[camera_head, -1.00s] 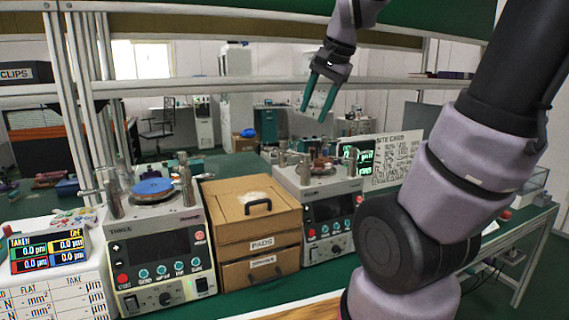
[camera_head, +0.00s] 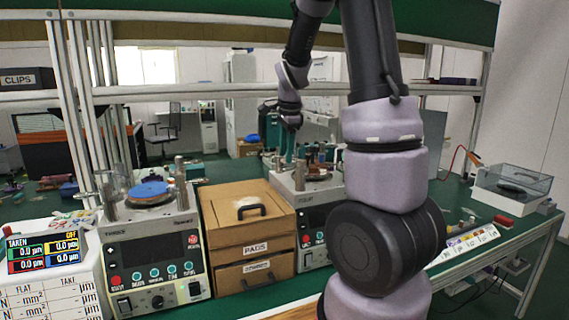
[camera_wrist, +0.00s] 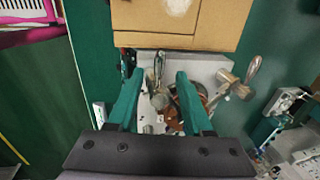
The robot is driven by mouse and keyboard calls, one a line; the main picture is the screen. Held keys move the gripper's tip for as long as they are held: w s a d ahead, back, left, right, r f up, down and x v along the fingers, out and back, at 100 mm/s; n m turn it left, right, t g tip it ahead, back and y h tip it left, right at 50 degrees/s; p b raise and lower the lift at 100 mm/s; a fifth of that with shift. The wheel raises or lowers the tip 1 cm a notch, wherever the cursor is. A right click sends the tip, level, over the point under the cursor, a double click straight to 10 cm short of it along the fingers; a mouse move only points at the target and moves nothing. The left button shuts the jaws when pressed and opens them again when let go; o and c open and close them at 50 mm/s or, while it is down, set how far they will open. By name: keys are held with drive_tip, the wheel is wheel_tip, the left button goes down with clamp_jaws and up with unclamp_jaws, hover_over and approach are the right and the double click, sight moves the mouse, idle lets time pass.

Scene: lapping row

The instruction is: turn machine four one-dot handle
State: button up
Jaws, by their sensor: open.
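Machine four (camera_head: 310,218), a grey lapping unit, stands right of the wooden drawer box, partly hidden by my arm. In the wrist view its top (camera_wrist: 205,72) shows from above, with a brown disc (camera_wrist: 203,100) and metal handles. One upright metal handle (camera_wrist: 158,68) appears between my fingertips; another handle (camera_wrist: 250,72) tilts out at the right. I cannot make out dots on either. My gripper (camera_wrist: 159,76) is open, teal fingers pointing down at the machine top. In the head view my gripper (camera_head: 287,156) is over machine four's back left. Contact with the handle cannot be told.
The drawer box (camera_head: 247,220) with a black handle stands against machine four's left. Machine three (camera_head: 150,250), with a blue disc, is further left. Shelf posts (camera_head: 80,100) rise at the left. A clear case (camera_head: 512,185) sits at the right end.

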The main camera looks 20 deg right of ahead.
sight(285, 168)
drive_tip(key=shift+w+f, duration=0.2)
drive_tip(key=shift+f, duration=0.8)
drive_tip(key=shift+w+f, duration=0.15)
drive_tip(key=shift+f, duration=0.85)
clamp_jaws()
